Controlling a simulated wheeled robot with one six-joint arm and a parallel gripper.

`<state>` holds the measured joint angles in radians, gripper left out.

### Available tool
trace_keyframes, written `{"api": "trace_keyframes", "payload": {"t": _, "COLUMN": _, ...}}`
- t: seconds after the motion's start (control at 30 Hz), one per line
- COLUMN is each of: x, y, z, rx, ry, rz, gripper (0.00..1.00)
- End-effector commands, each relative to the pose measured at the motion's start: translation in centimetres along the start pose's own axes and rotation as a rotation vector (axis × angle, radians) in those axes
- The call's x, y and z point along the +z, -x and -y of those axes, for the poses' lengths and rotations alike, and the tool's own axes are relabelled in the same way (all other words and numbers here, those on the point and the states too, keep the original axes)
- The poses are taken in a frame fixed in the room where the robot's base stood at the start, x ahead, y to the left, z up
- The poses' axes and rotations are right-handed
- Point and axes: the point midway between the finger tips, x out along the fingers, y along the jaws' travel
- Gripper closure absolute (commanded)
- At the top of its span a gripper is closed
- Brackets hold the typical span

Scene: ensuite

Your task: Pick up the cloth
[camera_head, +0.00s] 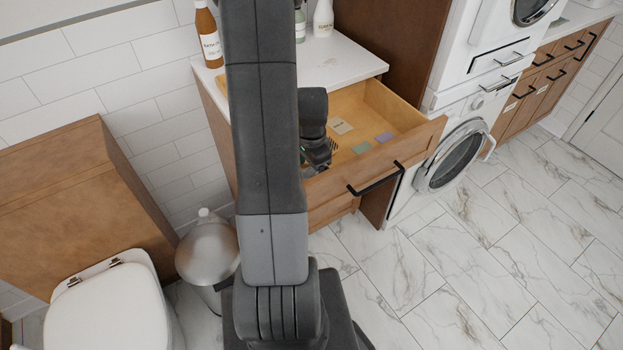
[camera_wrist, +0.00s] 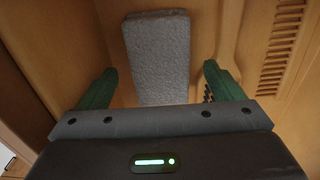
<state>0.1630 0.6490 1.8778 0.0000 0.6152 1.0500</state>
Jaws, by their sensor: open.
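A grey, rough-textured folded cloth (camera_wrist: 157,40) lies in the wooden drawer, seen at the top middle of the wrist view. My gripper (camera_wrist: 160,72) is open, its two green fingers apart on either side of the cloth's near part in the picture. I cannot tell whether the fingers touch the cloth or how high they are above it. In the head view, my gripper (camera_head: 318,160) is over the open drawer (camera_head: 385,155), partly hidden by my arm. I cannot make out the grey cloth there.
Bottles stand on the white counter (camera_head: 340,65) above. A metal bin (camera_head: 207,252) and a toilet (camera_head: 108,305) are at left. The marble floor at right is clear.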

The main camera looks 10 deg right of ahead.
Motion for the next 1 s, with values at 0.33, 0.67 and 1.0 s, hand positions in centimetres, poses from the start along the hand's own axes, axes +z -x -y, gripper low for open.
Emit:
{"api": "trace_keyframes", "payload": {"t": 0.33, "x": 0.0, "y": -2.2, "z": 0.0, "rx": -0.001, "ry": 0.001, "rz": 0.0, "gripper": 0.13}}
{"api": "trace_keyframes", "payload": {"t": 0.67, "x": 0.0, "y": -2.2, "z": 0.0, "rx": -0.001, "ry": 0.001, "rz": 0.0, "gripper": 0.5}}
{"api": "trace_keyframes", "payload": {"t": 1.0, "x": 0.0, "y": -2.0, "z": 0.1, "rx": -0.001, "ry": 0.001, "rz": -0.001, "gripper": 0.61}}
